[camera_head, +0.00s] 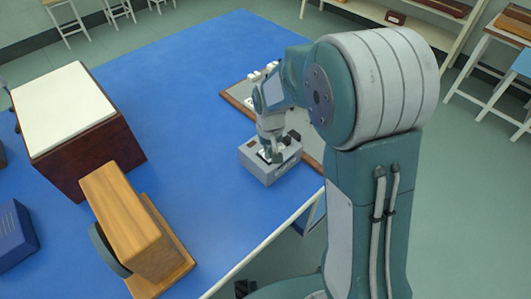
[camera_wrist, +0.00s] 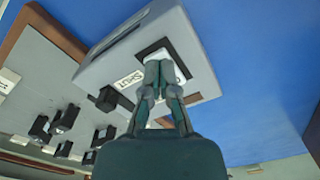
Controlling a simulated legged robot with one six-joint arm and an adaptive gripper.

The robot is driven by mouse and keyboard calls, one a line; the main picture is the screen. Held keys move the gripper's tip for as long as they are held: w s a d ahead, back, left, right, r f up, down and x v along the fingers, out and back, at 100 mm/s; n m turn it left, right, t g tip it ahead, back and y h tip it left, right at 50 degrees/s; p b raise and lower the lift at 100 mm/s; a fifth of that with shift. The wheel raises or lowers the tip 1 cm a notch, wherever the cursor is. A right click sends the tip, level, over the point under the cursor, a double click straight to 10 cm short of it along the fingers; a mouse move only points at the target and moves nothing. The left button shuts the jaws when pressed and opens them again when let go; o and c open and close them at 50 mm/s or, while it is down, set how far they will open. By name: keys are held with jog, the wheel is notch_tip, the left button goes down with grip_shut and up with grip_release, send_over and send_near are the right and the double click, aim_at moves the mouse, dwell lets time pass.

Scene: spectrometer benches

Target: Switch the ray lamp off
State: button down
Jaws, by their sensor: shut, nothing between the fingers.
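A grey box (camera_head: 258,172) stands on the blue bench top, under the end of my arm. In the wrist view the grey box (camera_wrist: 112,70) has a white switch (camera_wrist: 181,76) in a dark square frame on its face. A small white label with dark lettering sits beside the switch. My gripper (camera_wrist: 159,68) is shut and empty, with its fingertips at the switch. They cover part of it, so I cannot tell its position or whether they touch it. In the head view my gripper (camera_head: 274,156) is over the box's top. No lit lamp is clear in either view.
A brown-edged board (camera_head: 240,94) with small black parts (camera_wrist: 61,122) lies beside the box. A dark wooden case with a pale top (camera_head: 68,108), a wooden stand (camera_head: 130,222) and a blue box (camera_head: 12,240) stand left. The blue bench top (camera_head: 190,75) is bare behind.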

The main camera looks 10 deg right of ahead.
jog(key=shift+r, duration=3.45)
jog(key=shift+r, duration=0.1)
jog(key=s+d+r+t, duration=0.2)
jog(key=s+r, duration=0.4)
jog(key=s, duration=0.4)
jog(key=s+d+r+t, duration=0.3)
jog(key=s+r, duration=0.3)
jog(key=s, duration=0.5)
jog(key=shift+d+r+m+t, duration=0.3)
jog(key=shift+d+r+m, duration=0.05)
jog(key=shift+m, duration=0.05)
jog(key=c, duration=1.3)
grip_release()
jog(key=shift+c, duration=0.2)
